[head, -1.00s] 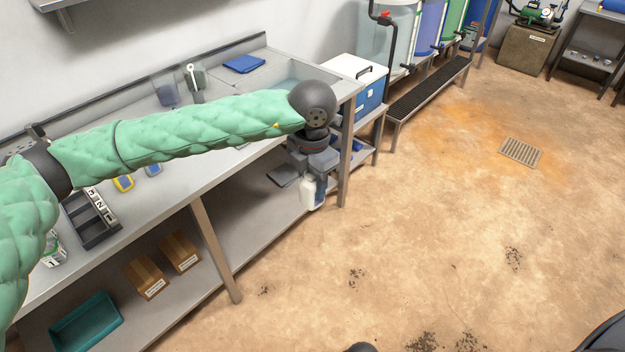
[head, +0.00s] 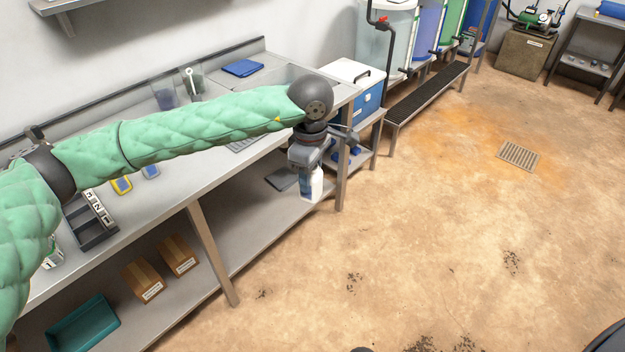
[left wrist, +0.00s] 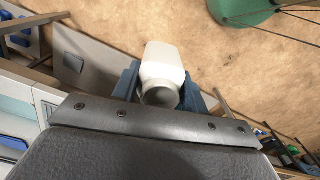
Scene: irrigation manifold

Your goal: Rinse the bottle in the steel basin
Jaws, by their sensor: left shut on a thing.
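A white bottle (head: 312,185) with a blue patch on its side hangs below my left gripper (head: 308,168) in the head view. The left gripper is shut on it, in front of the bench's right end and above the floor. In the left wrist view the bottle (left wrist: 163,72) sits between the blue fingers (left wrist: 165,90), its round open mouth facing the camera. The steel basin (head: 278,80) is sunk in the bench top's right end, partly hidden behind my left arm. My right gripper is not in view.
A blue-and-white cooler (head: 362,90) stands just right of the bench. A blue cloth (head: 243,67) and clear jugs (head: 165,95) are at the bench's back. A black rack (head: 91,215) lies at the left. The floor at the right is open, with a drain grate (head: 519,156).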

